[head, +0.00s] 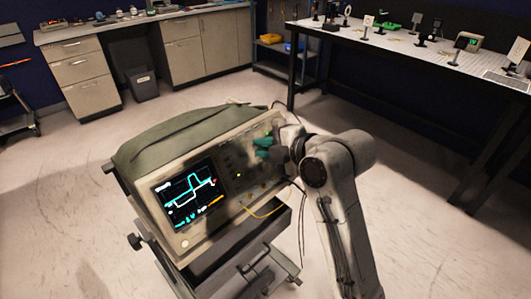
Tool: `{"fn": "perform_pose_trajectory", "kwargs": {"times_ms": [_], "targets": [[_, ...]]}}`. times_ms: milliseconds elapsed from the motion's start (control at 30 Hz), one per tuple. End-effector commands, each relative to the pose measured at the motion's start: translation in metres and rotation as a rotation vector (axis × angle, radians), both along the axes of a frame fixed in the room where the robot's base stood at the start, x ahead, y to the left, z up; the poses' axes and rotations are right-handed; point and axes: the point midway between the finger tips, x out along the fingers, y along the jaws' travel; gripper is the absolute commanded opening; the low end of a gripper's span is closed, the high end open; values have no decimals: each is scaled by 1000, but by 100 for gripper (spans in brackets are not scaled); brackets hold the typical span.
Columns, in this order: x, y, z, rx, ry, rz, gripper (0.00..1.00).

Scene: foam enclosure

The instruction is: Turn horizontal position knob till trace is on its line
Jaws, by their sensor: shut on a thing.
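A beige oscilloscope (222,200) rests tilted on a cart, with its lit screen (188,193) on the left of its front face. A bright cyan stepped trace (192,175) shows on the screen. A paler stepped line (186,204) shows beside it, and the two do not overlap along their whole length. My gripper (264,148), with teal fingertips, is at the upper right of the control panel and shut on a knob there. The fingers hide the knob, so its marking and angle cannot be read.
A green-grey cover (190,135) lies over the scope's top. A yellow cable (262,214) hangs at the panel's lower edge. The cart (262,270) stands on open pale floor. A workbench (400,42) with optics is at the back right; cabinets (85,75) and a bin (142,83) are at the back left.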

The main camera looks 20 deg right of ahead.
Motion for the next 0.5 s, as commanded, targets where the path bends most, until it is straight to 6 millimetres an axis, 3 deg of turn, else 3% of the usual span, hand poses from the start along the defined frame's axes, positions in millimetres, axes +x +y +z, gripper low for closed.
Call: {"fn": "perform_pose_trajectory", "kwargs": {"times_ms": [500], "targets": [[0, -1, -1, -195, -76, 91, 0]]}}
